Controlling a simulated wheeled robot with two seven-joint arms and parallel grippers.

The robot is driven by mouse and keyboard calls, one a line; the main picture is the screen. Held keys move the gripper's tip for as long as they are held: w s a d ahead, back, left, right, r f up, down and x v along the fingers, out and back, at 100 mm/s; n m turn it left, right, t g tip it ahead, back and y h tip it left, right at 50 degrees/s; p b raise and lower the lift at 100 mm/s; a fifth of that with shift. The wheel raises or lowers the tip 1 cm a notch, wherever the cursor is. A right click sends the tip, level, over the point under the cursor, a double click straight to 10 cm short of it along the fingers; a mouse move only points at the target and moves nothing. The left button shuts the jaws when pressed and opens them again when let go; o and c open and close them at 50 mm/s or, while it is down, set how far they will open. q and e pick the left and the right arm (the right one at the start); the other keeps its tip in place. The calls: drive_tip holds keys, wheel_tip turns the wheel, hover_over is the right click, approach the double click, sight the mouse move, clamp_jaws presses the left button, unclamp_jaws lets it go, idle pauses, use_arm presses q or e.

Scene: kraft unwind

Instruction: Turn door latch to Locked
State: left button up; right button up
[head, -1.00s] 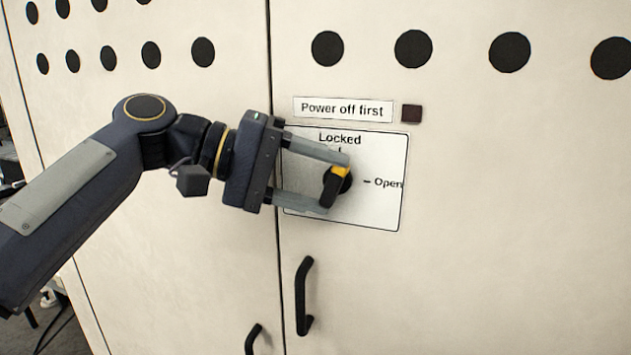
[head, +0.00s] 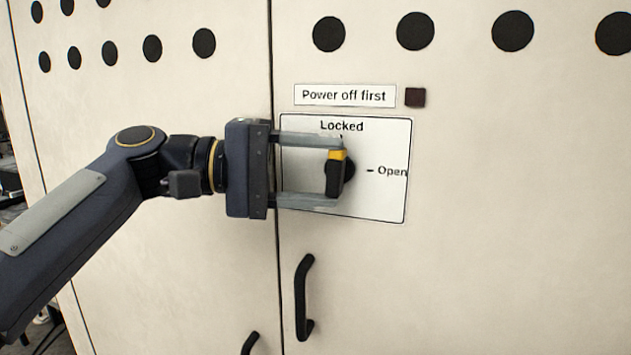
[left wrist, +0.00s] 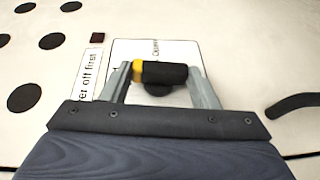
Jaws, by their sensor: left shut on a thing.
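The door latch (head: 334,177) is a black knob with a yellow tip, on a white plate (head: 382,205) marked "Locked" at the top and "Open" at the right. The yellow tip (head: 337,155) points up, just below the "Locked" mark. My left gripper (head: 337,172) is shut on the latch, one finger at the yellow end and one at the lower end. The left wrist view shows the latch (left wrist: 165,73) lying between both fingertips. My right gripper is not in view.
A "Power off first" label (head: 344,95) and a dark square (head: 415,97) sit above the plate. A black door handle (head: 304,297) sticks out below it, and a second handle (head: 250,343) is at the bottom edge. Round black holes line the top of the doors.

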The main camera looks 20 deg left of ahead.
use_arm(q)
drive_tip(key=shift+f+h+b, duration=0.25)
drive_tip(key=shift+h+b, duration=0.25)
drive_tip(key=shift+b, duration=0.45)
drive_tip(key=o, duration=1.5)
drive_tip(key=shift+r, duration=0.1)
drive_tip(key=s+b, duration=0.1)
drive_tip(key=s, duration=0.5)
drive_tip(key=shift+a, duration=0.1)
